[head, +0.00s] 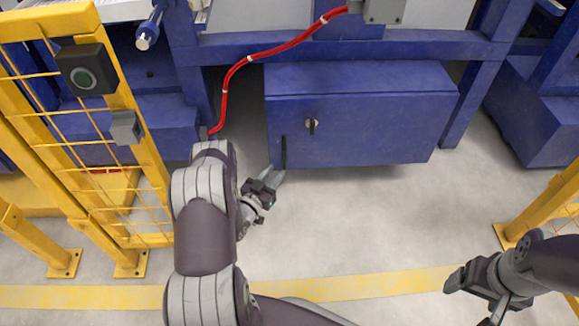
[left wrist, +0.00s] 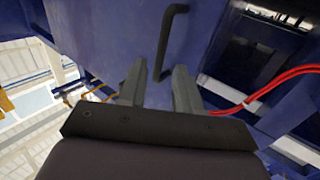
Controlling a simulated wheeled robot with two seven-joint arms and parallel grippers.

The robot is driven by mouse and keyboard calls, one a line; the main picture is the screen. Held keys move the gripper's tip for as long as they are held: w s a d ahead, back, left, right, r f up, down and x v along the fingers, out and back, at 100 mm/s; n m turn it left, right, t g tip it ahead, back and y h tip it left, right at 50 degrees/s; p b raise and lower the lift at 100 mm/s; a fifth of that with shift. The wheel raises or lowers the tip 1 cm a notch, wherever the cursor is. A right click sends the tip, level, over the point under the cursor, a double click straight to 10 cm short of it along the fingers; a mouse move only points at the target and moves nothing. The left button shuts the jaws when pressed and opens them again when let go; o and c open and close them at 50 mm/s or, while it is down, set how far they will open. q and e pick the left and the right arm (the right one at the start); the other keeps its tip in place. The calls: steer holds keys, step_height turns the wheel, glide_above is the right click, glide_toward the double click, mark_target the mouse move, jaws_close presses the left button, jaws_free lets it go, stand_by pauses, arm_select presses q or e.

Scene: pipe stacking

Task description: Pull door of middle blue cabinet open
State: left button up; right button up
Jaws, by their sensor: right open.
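The middle blue cabinet (head: 375,115) hangs under the blue frame, and its front door looks shut. A black bar handle (head: 284,152) stands upright at the door's lower left, with a small latch (head: 312,124) to its right. My left gripper (head: 276,177) is at the handle's lower end. In the left wrist view the handle (left wrist: 171,42) runs down to between the two separated fingertips of the left gripper (left wrist: 159,78). The fingers are open, and I cannot tell whether they touch the handle. My right gripper (head: 466,297) is open and empty at the lower right, far from the cabinet.
A yellow fence (head: 128,120) with a button box (head: 86,70) stands left of my left arm. A yellow post (head: 540,212) stands at the right. A red cable (head: 232,75) runs left of the cabinet. The floor before the cabinet is clear.

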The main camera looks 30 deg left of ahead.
mark_target(284, 161)
arm_select(q)
steer(key=w+b, duration=0.3)
steer(key=w, duration=0.3)
steer(key=shift+w+d+f, duration=0.1)
steer(key=shift+w+f, duration=0.05)
steer(key=shift+w, duration=0.5)
arm_select(e)
step_height(284, 161, down, 4)
arm_select(q)
jaws_close()
